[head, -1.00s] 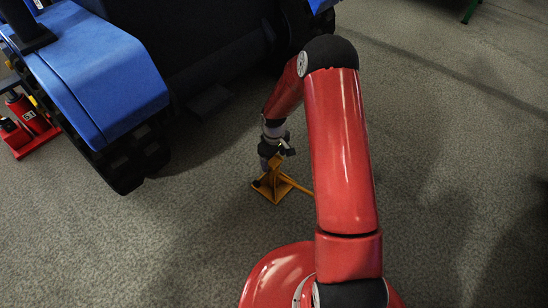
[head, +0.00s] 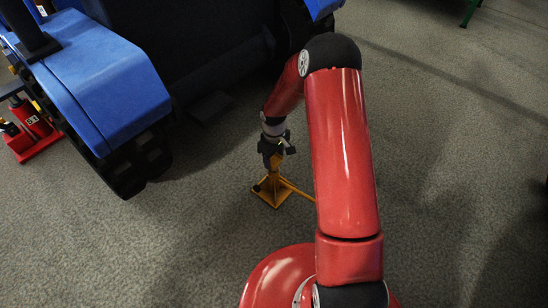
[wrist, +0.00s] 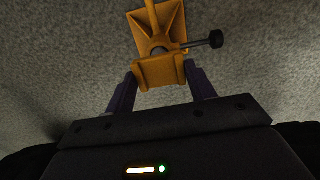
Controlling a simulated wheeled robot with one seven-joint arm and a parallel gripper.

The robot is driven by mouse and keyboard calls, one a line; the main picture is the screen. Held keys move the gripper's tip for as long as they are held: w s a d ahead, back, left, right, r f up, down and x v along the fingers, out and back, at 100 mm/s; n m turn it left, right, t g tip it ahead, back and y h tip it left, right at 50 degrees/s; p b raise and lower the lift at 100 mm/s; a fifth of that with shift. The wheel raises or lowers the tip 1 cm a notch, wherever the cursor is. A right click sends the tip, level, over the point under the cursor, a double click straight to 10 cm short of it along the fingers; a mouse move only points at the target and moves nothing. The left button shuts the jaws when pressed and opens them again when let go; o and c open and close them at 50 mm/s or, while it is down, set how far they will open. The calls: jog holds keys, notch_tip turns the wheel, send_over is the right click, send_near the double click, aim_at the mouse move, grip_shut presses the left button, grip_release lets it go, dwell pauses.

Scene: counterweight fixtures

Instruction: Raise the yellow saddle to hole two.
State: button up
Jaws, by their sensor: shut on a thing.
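The yellow saddle (wrist: 161,72) is a block between my two dark fingers in the wrist view. My gripper (wrist: 160,80) is shut on it. Below it stands the yellow stand (head: 272,194), upright on the carpet, with a flared square base (wrist: 172,22). A pin with a black knob (wrist: 215,39) sticks out sideways from the stand, and its inner end meets the column. In the head view my gripper (head: 274,152) is above the stand and largely hides the saddle. The holes cannot be made out.
A yellow bar (head: 299,190) runs from the stand to the right behind my arm. A large blue vehicle (head: 98,72) with a dark track is on the left. A red jack (head: 34,130) stands at far left. Carpet around the stand is clear.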

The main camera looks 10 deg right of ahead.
jog(key=o, duration=1.4)
jog(key=shift+r+p, duration=0.7)
jog(key=shift+r, duration=3.15)
jog(key=s+r+m+t+p, duration=0.1)
jog(key=s+r, duration=0.2)
jog(key=r, duration=0.5)
jog(key=s+r+m+t+h+p, duration=0.15)
jog(key=s+r, duration=0.25)
jog(key=r, duration=0.5)
jog(key=s+r+m+p, duration=0.1)
jog(key=s+r+p, duration=0.15)
jog(key=r, duration=0.55)
jog(key=s+r+m+t+p, duration=0.1)
jog(key=s+r+m, duration=0.1)
jog(key=s+r, duration=0.4)
jog(key=s+r+m+t+y+p, duration=0.1)
jog(key=s+r+t+p, duration=0.1)
jog(key=s+r, duration=0.5)
jog(key=s, duration=0.6)
jog(key=shift+s+m, duration=0.25)
jog(key=shift+m, duration=0.1)
